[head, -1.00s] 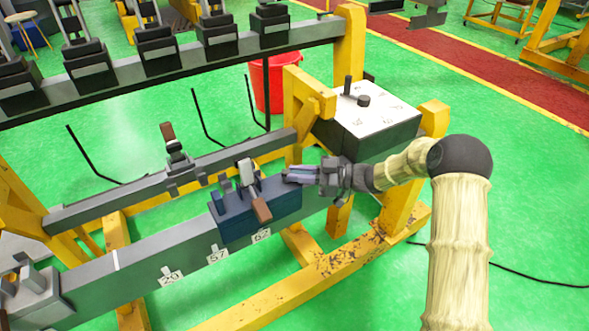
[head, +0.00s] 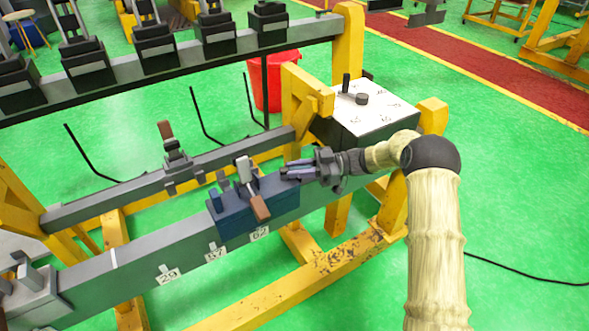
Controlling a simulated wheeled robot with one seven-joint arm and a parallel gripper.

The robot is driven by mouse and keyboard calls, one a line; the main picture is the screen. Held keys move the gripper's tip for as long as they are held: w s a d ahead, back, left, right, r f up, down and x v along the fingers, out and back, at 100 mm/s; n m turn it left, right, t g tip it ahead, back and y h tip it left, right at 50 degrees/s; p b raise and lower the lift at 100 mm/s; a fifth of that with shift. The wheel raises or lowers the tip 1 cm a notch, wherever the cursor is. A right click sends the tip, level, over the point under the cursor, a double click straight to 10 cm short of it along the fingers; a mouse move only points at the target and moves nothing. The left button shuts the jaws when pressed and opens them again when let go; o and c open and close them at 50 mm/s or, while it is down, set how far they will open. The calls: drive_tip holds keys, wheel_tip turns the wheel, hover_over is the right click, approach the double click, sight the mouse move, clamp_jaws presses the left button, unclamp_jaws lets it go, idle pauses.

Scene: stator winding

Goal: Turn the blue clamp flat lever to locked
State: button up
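The blue clamp (head: 238,217) sits on the grey beam near its right end, above the number labels. Its flat lever (head: 259,208) has a brown handle that sticks out over the front of the clamp and tilts down to the lower right. The lever's pale metal part (head: 244,170) stands up behind the handle. My gripper (head: 286,171) is at the clamp's right end, to the upper right of the lever handle and apart from it. Its fingers point left. They look slightly parted with nothing between them, and the gap is small in this view.
Another clamp with a brown lever (head: 166,130) stands on the rear beam (head: 110,195). A white-topped control box (head: 365,108) with knobs is behind my gripper. A yellow frame post (head: 300,105) and a red bucket (head: 273,80) stand nearby. Space in front of the clamp is free.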

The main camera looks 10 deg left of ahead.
drive_tip(key=shift+o, duration=1.3)
drive_tip(key=shift+w+d, duration=0.1)
drive_tip(key=shift+d, duration=0.1)
drive_tip(key=shift+a, duration=0.1)
drive_tip(key=v, duration=0.7)
drive_tip(key=shift+d+b, duration=0.3)
drive_tip(key=shift+b, duration=0.05)
